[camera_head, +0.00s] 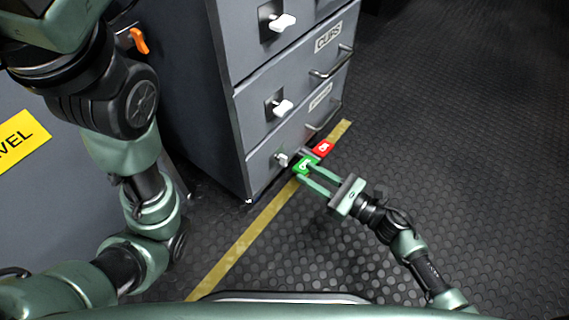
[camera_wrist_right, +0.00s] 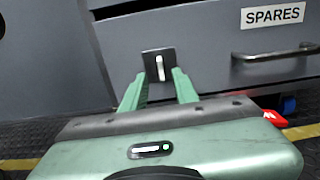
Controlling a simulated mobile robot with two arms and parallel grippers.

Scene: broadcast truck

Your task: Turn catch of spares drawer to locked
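The spares drawer (camera_head: 265,165) is the lowest of the grey cabinet; its SPARES label (camera_wrist_right: 273,15) shows in the right wrist view. Its catch (camera_wrist_right: 159,67) is a pale lever on a dark square plate, standing roughly upright in that view. The catch also shows in the head view (camera_head: 281,159). My right gripper (camera_head: 303,172) is open, low in front of this drawer. In the right wrist view its fingers (camera_wrist_right: 160,88) stand on either side below the lever; I cannot tell whether they touch it. My left gripper is out of view.
Above are the CLIPS drawer's catch (camera_head: 283,108) and handle (camera_head: 332,62). Yellow tape (camera_head: 240,245) runs along the floor. The dark studded floor (camera_head: 460,130) at right is clear.

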